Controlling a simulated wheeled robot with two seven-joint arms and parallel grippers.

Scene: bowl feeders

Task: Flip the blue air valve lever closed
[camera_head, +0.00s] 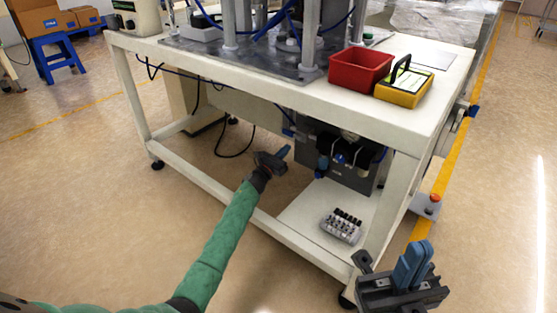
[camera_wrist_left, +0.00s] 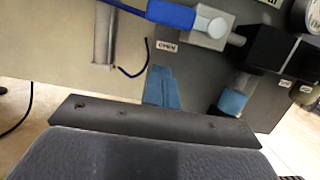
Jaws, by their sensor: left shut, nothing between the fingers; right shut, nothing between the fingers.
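The blue air valve lever (camera_wrist_left: 170,14) lies roughly level at the top of the left wrist view, joined to a light grey valve body (camera_wrist_left: 212,26). A label reading OPEN (camera_wrist_left: 166,45) is just below it on the dark panel. My left gripper (camera_head: 284,153) is under the table, left of the dark air unit. Its blue fingers (camera_wrist_left: 162,88) are shut and empty, below the lever in the wrist view and apart from it. My right gripper (camera_head: 412,264) is shut and empty, in front of the table's right corner. The lever is too small to make out surely in the head view.
The air unit (camera_head: 338,158) hangs under the white tabletop (camera_head: 430,108). A blue knob (camera_wrist_left: 232,102) is right of my left fingers. A table leg (camera_head: 400,195) stands right of the unit. A grey valve block (camera_head: 341,228) sits on the lower shelf. A red bin (camera_head: 360,70) is on top.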

